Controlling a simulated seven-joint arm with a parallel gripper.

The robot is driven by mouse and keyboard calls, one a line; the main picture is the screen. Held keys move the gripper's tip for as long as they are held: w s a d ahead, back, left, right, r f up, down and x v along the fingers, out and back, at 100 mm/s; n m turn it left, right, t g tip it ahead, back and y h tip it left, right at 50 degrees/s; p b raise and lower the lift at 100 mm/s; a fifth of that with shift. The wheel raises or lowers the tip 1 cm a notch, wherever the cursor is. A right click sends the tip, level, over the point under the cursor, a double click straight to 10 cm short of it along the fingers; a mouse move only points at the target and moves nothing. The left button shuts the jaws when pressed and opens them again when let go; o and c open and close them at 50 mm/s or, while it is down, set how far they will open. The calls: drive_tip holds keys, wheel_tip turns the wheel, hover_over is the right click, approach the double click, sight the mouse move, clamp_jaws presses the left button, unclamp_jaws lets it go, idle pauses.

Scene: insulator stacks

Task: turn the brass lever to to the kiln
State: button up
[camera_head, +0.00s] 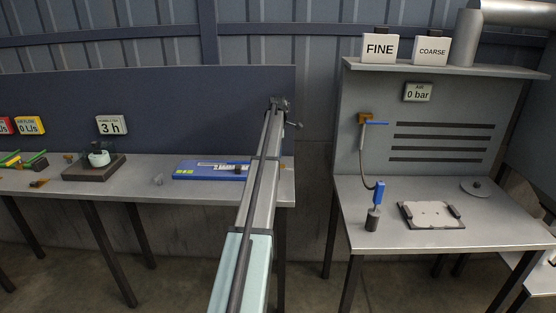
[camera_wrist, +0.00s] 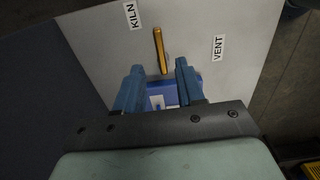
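The brass lever (camera_wrist: 160,50) shows in the wrist view as a slim golden bar on a pale grey surface. It lies between the white KILN label (camera_wrist: 132,15) on the left and the white VENT label (camera_wrist: 219,47) on the right, pointing roughly up the picture. My gripper (camera_wrist: 157,70) is open, its two blue fingers apart, with the lever's lower end seen in the gap between them. I cannot tell whether the fingers touch it. In the head view the lever cannot be made out, and my arm covers the middle of the scene.
In the wrist view a blue part with a white patch (camera_wrist: 158,102) shows between the fingers. In the head view a flat blue case (camera_head: 205,171) lies on the left bench (camera_head: 140,185). A right bench (camera_head: 375,241) holds a dusty tray (camera_head: 430,214); a gap separates the benches.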

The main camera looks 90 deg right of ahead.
wheel_tip(320, 180, up, 8)
idle(0.4)
drive_tip(key=shift+r, duration=0.1)
